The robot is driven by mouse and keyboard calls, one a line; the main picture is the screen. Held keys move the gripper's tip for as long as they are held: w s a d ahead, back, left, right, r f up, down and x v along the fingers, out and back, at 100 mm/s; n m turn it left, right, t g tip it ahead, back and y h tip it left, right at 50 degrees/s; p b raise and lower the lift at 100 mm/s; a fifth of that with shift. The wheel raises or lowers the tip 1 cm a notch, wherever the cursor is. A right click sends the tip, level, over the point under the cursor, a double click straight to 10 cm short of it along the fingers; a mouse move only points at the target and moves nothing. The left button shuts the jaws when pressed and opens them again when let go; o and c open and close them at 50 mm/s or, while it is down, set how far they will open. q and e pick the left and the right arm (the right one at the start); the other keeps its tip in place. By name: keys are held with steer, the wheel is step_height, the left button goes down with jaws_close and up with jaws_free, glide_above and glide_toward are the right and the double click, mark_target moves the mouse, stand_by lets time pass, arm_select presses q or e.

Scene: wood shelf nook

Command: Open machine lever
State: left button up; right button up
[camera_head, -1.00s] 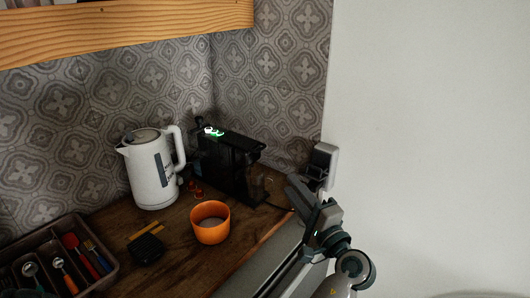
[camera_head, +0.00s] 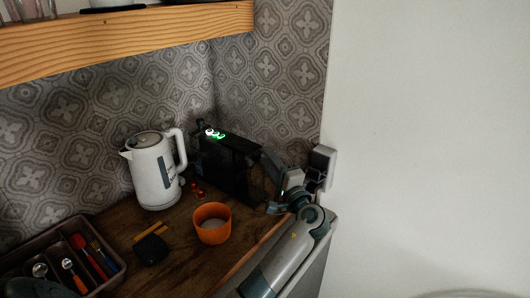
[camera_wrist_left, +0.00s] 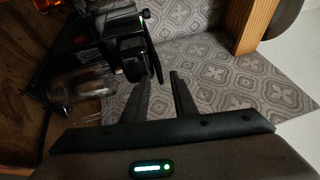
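The black coffee machine (camera_head: 222,165) stands on the wooden counter against the tiled wall, with green lights on its top. It also shows in the left wrist view (camera_wrist_left: 85,50), at the upper left. A dark protruding part on its end (camera_wrist_left: 130,60) lies near my fingertips; I cannot tell for sure whether it is the lever. My left gripper (camera_head: 268,161) is at the machine's right end. In the left wrist view its two fingers (camera_wrist_left: 163,76) are apart with nothing clearly between them. Whether a finger touches the machine is unclear. My right gripper is out of view.
A white kettle (camera_head: 152,172) stands left of the machine and an orange cup (camera_head: 211,224) in front of it. A cutlery tray (camera_head: 112,276) is at lower left. A wooden shelf (camera_head: 130,28) hangs above.

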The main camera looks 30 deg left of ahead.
arm_select(q)
steer(key=shift+x, duration=1.1)
steer(key=shift+c, duration=0.5)
jaws_close()
steer(key=shift+f, duration=0.1)
